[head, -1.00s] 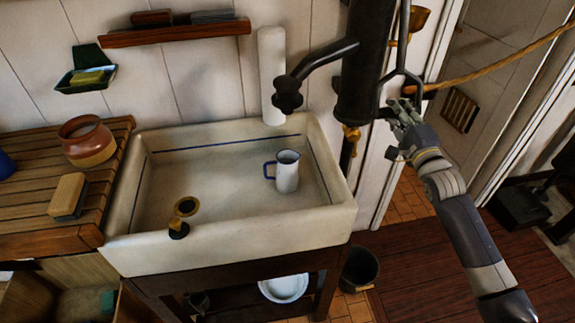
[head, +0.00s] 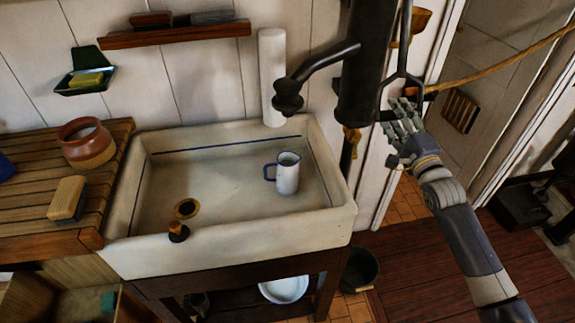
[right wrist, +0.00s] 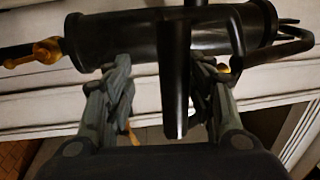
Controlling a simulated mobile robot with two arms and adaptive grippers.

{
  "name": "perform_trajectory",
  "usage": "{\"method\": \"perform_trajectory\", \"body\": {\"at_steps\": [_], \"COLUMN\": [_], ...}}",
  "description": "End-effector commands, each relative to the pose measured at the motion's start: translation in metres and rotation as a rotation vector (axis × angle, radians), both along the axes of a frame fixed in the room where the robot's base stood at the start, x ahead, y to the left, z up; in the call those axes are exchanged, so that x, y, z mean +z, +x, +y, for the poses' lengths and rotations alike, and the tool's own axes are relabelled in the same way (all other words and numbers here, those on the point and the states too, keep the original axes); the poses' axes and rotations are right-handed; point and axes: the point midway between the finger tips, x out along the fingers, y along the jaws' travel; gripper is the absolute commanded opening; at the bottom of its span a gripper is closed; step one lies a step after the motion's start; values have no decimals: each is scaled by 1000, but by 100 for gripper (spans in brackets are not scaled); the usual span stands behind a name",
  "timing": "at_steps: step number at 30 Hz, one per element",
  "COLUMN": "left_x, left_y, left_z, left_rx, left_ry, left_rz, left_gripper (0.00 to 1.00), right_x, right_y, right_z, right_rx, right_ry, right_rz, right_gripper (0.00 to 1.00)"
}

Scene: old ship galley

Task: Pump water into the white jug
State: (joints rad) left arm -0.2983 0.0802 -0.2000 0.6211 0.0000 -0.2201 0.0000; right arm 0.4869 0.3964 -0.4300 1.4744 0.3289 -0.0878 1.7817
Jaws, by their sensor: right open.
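The white jug (head: 287,177) with a blue rim and handle stands upright in the sink (head: 245,238), below and slightly right of the mouth of the pump spout (head: 325,60). The dark pump body (head: 362,75) stands at the sink's right corner, with a thin dark pump handle (head: 402,55) on its right side. My right gripper (head: 408,112) is at the lower end of this handle. In the right wrist view the handle (right wrist: 173,90) runs between the open fingers, with the pump body (right wrist: 140,38) beyond. I cannot tell whether the fingers touch it. My left gripper is not in view.
A slatted wooden counter (head: 25,205) left of the sink holds a brown pot (head: 87,150) and a brush (head: 67,199). A drain (head: 186,208) and plug (head: 178,232) are at the sink's front left. A rope (head: 500,62) hangs right of the pump handle. A bucket (head: 360,270) stands below.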

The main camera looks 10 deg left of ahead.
Motion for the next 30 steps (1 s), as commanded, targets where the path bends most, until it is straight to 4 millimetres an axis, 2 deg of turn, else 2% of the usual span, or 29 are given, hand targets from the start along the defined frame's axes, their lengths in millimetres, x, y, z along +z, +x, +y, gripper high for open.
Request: {"method": "perform_trajectory", "body": {"at_steps": [3, 21, 30], "left_x": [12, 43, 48], "left_y": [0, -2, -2], "left_z": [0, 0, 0], "left_rx": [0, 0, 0], "left_ry": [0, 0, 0], "left_rz": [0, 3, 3], "left_gripper": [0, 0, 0], "right_x": [2, -6, -8], "right_y": [-12, -69, -83], "right_z": [-5, -25, -31], "right_rx": [-1, -1, -1], "right_ry": [0, 0, 0], "right_rz": [1, 1, -1], "right_gripper": [50, 50, 50]}}
